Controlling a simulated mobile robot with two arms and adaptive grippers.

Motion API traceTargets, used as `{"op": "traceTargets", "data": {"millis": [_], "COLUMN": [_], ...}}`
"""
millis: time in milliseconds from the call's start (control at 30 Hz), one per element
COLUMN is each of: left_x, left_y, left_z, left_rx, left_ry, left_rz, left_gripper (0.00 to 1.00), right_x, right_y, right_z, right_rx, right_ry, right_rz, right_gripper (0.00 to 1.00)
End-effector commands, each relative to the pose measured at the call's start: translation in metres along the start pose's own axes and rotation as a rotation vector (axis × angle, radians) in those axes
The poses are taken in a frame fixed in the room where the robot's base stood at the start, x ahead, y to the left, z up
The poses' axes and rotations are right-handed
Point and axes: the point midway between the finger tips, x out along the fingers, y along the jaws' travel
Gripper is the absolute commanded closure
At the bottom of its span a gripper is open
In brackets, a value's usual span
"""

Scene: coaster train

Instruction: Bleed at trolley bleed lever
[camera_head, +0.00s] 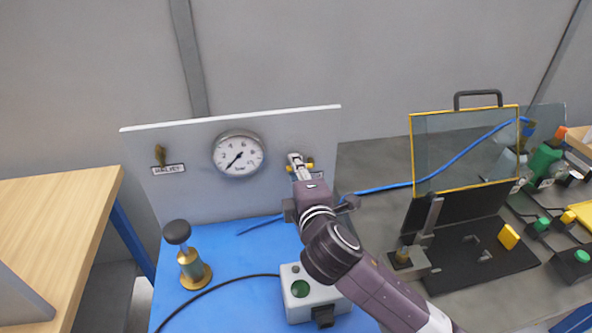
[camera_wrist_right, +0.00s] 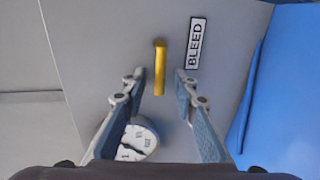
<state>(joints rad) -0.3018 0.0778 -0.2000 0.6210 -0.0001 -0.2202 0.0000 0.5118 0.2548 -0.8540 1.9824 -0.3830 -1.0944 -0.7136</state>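The bleed lever is a short yellow bar (camera_wrist_right: 161,68) on the grey panel, beside a white BLEED label (camera_wrist_right: 197,43) in the right wrist view. My right gripper (camera_wrist_right: 160,82) is open and faces the panel. Its two fingers stand apart on either side of the lever's line, with the lever in the gap near the fingertips; I see no contact. In the head view my right gripper (camera_head: 299,166) is up at the panel (camera_head: 205,198) and mostly covers the lever; small yellow bits (camera_head: 310,163) show beside it. My left gripper is not in view.
A round gauge (camera_head: 238,154) and a labelled brass valve (camera_head: 160,155) are on the panel, left of my gripper. A brass post with black knob (camera_head: 190,262) and a grey box with green button (camera_head: 301,288) stand on the blue top. A yellow-framed clear guard (camera_head: 465,150) stands right.

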Motion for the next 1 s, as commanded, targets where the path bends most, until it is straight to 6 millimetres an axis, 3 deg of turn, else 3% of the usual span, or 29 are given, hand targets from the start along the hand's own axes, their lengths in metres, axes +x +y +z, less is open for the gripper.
{"op": "traceTargets", "data": {"millis": [133, 367, 767, 1000], "left_x": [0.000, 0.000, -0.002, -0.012], "left_y": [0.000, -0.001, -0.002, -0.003], "left_z": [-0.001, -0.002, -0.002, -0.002], "left_rx": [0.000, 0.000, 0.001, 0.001], "left_ry": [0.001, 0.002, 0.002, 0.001], "left_rz": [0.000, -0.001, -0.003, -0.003], "left_gripper": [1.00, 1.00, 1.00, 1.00], "right_x": [0.000, 0.000, -0.001, -0.002], "right_y": [0.000, 0.000, 0.001, 0.006], "right_z": [0.000, 0.000, 0.000, 0.001], "right_rx": [0.000, 0.000, 0.026, 0.147], "right_ry": [0.000, 0.000, 0.006, 0.028], "right_rz": [0.000, 0.000, -0.002, -0.005], "right_gripper": [0.75, 1.00, 1.00, 1.00]}}
